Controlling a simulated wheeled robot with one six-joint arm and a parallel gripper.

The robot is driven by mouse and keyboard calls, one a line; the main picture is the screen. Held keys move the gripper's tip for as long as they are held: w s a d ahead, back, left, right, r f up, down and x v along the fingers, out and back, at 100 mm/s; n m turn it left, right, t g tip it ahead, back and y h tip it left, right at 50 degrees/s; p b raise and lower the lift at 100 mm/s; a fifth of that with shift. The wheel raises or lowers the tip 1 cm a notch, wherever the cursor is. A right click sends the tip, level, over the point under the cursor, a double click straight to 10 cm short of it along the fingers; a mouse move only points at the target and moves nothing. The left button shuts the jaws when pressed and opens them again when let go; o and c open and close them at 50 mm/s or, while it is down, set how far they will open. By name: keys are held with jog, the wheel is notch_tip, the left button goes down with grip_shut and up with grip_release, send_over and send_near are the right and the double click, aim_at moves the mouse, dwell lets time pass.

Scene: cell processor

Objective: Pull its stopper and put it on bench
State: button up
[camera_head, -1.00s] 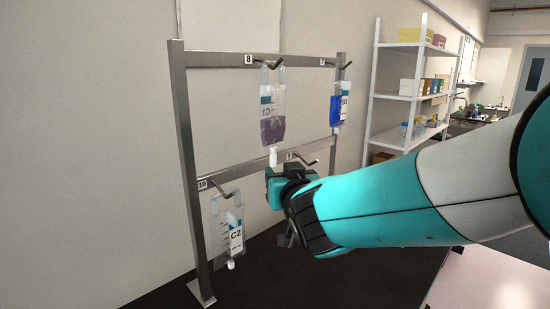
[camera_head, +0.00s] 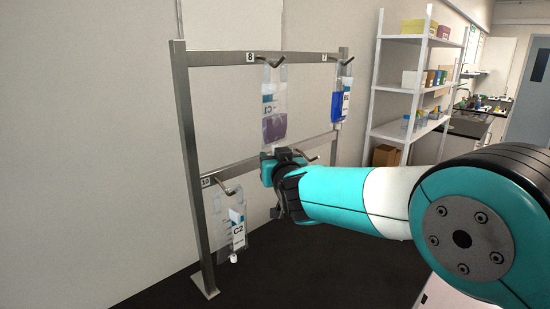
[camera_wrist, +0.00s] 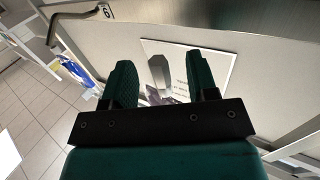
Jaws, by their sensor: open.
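A clear bag of purple liquid (camera_head: 274,122) hangs from hook 8 on the metal rack. My gripper (camera_head: 266,168) is just below this bag, in front of its lower end. The bag's stopper is hidden by my gripper in the head view. In the wrist view my gripper (camera_wrist: 158,88) is open, with its two green fingers apart. A small grey, angular piece (camera_wrist: 161,72) shows between the fingers; I cannot tell for sure whether it is the stopper.
A bag of blue liquid (camera_head: 340,102) hangs to the right, and bag C2 (camera_head: 229,222) hangs lower left. The metal rack (camera_head: 190,160) surrounds them. The dark bench top (camera_head: 260,285) is clear below. White shelves (camera_head: 399,85) stand at the right.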

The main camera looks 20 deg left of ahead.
grip_shut()
jog(key=shift+f+b, duration=0.3)
jog(key=shift+b, duration=0.15)
jog(key=f+b, duration=0.1)
jog(key=b, duration=0.1)
jog(key=shift+f+b, duration=0.3)
jog(key=shift+f, duration=0.1)
